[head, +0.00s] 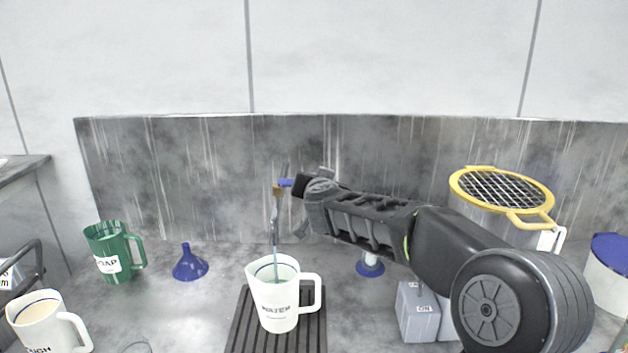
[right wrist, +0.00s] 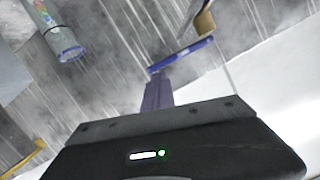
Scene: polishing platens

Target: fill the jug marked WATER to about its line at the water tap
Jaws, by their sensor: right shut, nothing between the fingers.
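The white jug marked WATER (head: 275,308) stands upright on a dark slatted grate, its handle to the right. The water tap (head: 275,225) hangs over its open mouth, and a thin bluish stream appears to run down into it. The water level against its line is too small to tell. The tap's blue lever (head: 286,182) also shows in the right wrist view (right wrist: 182,55), beside its brass part (right wrist: 204,20). My right gripper (head: 299,186) is shut and empty, its fingertips (right wrist: 156,78) at or very near the lever; contact is unclear. My left gripper is out of view.
The slatted grate (head: 243,335) lies under the jug. A green SOAP jug (head: 108,250), a blue funnel (head: 188,264) and another white jug (head: 40,322) stand left. Grey containers (head: 417,312) and a yellow-rimmed sieve (head: 503,190) stand right. A splash panel (head: 170,170) rises behind.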

